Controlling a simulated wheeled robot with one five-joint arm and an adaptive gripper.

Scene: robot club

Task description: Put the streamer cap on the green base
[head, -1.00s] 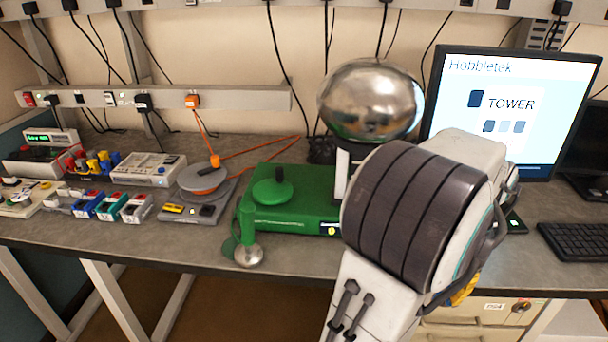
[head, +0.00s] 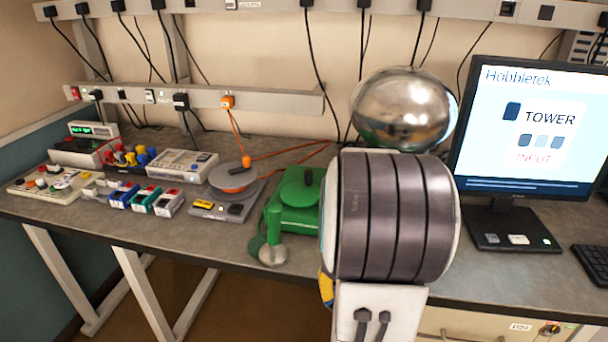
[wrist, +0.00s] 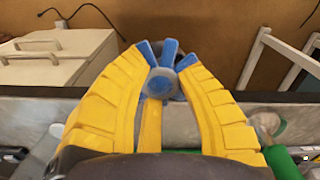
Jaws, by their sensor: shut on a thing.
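The green base (head: 292,221) stands on the bench in the head view, with a round green disc and knob on top. My arm hides its right part. A green handle with a silver ball (head: 273,254) is at its front left. A green part (wrist: 284,163) and a silver ball show at the lower right of the wrist view. My gripper (wrist: 164,62) has yellow fingers shut on a blue piece with upright strips, likely the streamer cap (wrist: 161,82). In the head view my arm hides the gripper, except for a yellow bit beside it.
A large silver dome (head: 404,110) stands behind my arm. A monitor (head: 533,128) is to the right. A grey device with a disc (head: 230,190) and small coloured blocks (head: 143,202) fill the left bench. A white cabinet (wrist: 65,62) shows in the wrist view.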

